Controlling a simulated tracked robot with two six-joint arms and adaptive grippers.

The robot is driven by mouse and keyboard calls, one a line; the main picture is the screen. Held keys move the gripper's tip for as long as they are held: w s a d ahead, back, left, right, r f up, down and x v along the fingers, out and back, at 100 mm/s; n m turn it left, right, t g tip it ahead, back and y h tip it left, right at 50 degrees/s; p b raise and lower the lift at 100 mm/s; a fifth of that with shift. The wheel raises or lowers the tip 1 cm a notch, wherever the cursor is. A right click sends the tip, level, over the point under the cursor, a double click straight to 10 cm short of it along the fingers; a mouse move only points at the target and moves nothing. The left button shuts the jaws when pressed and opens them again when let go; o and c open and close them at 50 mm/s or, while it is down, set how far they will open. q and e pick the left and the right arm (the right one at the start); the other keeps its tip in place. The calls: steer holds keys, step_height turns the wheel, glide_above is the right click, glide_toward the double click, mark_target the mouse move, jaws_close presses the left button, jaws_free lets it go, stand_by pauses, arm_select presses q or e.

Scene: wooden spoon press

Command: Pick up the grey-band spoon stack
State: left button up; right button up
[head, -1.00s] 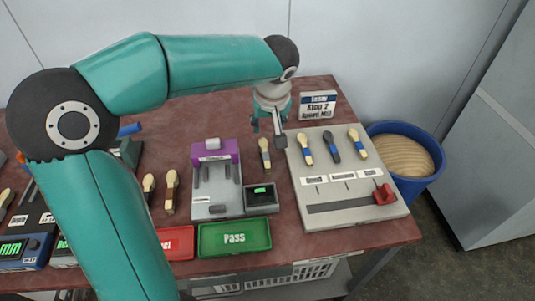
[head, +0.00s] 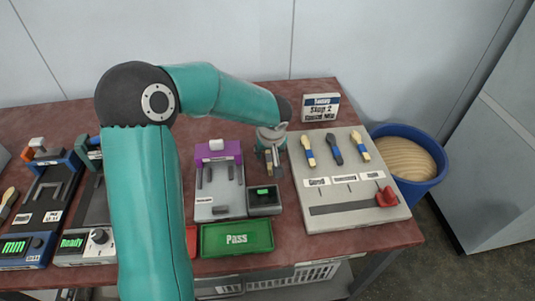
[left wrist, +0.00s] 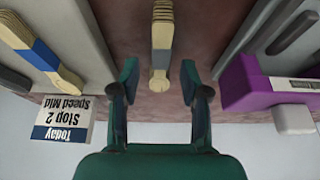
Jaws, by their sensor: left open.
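The spoon stack with a grey band (left wrist: 161,58) lies on the dark red table between the purple-topped press and the grey spoon board. In the left wrist view it points away from me, its near end between my fingers. My left gripper (left wrist: 160,78) is open, one finger on each side of the stack, with clear gaps. In the head view the left gripper (head: 270,158) is low over the stack and hides much of it. My right gripper is not in view.
The grey board (head: 375,220) with several spoon stacks and a red slider is close on the right. The purple-topped press (head: 218,150) and a small display box (head: 264,208) are close on the left. A green Pass tray (head: 237,251), a sign (head: 321,107) and a blue bin (head: 436,172) stand around.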

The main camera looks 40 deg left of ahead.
arm_select(q)
steer(key=shift+x, duration=1.1)
jaws_close()
steer(key=shift+r, duration=0.15)
